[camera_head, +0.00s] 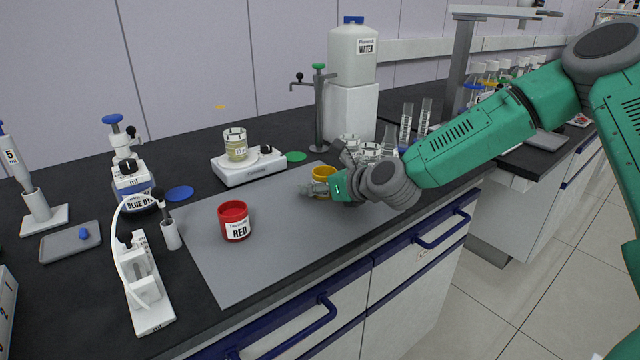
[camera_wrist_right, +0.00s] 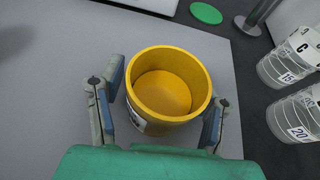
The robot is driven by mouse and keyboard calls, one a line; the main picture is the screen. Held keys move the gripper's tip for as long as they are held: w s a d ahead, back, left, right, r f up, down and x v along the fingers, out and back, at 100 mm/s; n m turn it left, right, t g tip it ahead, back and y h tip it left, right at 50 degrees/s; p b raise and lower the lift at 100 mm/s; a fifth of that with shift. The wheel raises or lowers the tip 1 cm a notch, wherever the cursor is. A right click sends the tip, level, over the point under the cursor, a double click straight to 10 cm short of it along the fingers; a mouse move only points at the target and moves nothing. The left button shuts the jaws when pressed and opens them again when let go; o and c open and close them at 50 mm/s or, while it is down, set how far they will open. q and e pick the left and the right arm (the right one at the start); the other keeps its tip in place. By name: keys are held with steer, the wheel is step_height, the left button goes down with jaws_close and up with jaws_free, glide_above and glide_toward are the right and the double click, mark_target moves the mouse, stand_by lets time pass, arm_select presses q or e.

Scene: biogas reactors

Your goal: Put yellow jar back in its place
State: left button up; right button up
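The yellow jar (camera_head: 323,172) stands upright on the grey mat (camera_head: 270,270), partly hidden by my right gripper (camera_head: 320,188). In the right wrist view the jar (camera_wrist_right: 168,85) looks empty, with part of a label on its side. My right gripper (camera_wrist_right: 166,102) has one finger on each side of the jar. The fingers are spread, with narrow gaps seeming to show between the pads and the jar wall. My left gripper is not in view.
A red jar (camera_head: 235,220) stands on the mat to the left. Behind are a white scale with a beaker (camera_head: 236,145), a green disc (camera_head: 296,157) and a blue disc (camera_head: 179,194). Glass beakers (camera_wrist_right: 302,115) stand close to the right. A small yellow marker (camera_head: 220,107) shows at the back.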

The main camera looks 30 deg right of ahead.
steer(key=shift+a, duration=0.15)
steer(key=shift+r, duration=0.2)
steer(key=p+v, duration=0.1)
steer(key=v, duration=0.2)
steer(key=p+v, duration=0.1)
steer(key=v, duration=0.3)
steer(key=p+v, duration=0.1)
steer(key=v, duration=0.2)
steer(key=shift+s+d+r, duration=0.15)
steer(key=shift+s+d, duration=0.1)
steer(key=shift+d, duration=0.1)
steer(key=shift+s+a+r+p, duration=0.1)
steer(key=shift+s+a+p, duration=0.05)
steer(key=shift+s+p, duration=0.45)
